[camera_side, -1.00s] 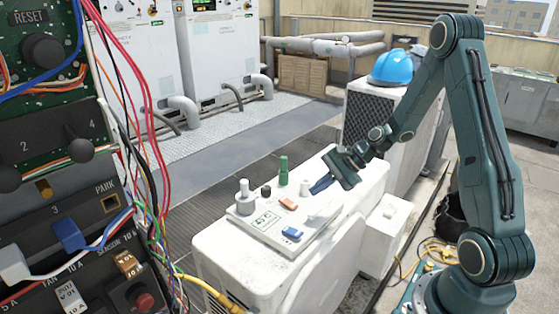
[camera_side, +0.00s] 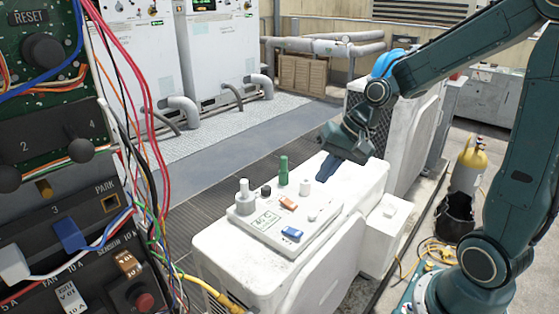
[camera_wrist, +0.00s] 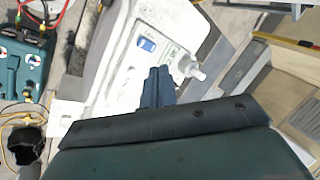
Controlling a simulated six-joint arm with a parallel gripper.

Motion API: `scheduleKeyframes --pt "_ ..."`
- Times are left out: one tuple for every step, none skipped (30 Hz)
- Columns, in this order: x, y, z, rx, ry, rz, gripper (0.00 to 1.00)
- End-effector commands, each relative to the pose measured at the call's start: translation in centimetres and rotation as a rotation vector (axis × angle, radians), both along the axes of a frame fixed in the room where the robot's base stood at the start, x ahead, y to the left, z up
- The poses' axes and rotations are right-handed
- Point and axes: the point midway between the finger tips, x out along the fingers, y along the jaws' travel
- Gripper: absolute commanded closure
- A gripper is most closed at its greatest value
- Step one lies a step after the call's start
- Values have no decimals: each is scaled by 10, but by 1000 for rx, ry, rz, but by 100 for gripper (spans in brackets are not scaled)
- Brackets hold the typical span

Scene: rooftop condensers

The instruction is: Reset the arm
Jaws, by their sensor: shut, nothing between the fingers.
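My gripper (camera_side: 328,169) is shut and empty. In the side view its blue fingers point down and left above the right end of the white unit (camera_side: 345,254). The fingers are to the right of these parts. In the wrist view my gripper (camera_wrist: 157,85) points toward the board, with the blue block (camera_wrist: 147,44) beyond the tips.
At the left, a near panel (camera_side: 50,150) with switches, fuses and loose wires fills the view. A yellow cylinder (camera_side: 471,160) stands behind my arm at the right. A blue hard hat (camera_side: 388,62) is partly hidden by my arm. Yellow cable (camera_side: 436,252) lies on the floor.

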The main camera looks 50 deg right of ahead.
Motion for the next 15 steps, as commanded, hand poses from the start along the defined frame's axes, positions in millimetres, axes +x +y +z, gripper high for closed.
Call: scheduleKeyframes --pt "-6 6 9 -37 -14 40 100" --pt "-10 8 12 -59 -20 63 100" --pt "-16 11 17 -88 -26 93 100" --pt "-20 13 21 -108 -33 114 100" --pt "-24 16 25 -130 -38 137 100" --pt "-30 18 30 -157 -46 166 100" --pt "-35 20 33 -177 -51 188 100" --pt "-39 22 36 -196 -56 208 100" --pt "-45 25 41 -222 -64 237 100" --pt "-50 26 44 -241 -69 255 100" --pt "-55 28 47 -261 -75 277 100" --pt "-61 30 51 -286 -83 302 100" --pt "-66 31 54 -303 -88 321 100" --pt "-71 32 57 -321 -94 341 100" --pt "-78 34 60 -345 -101 367 100"
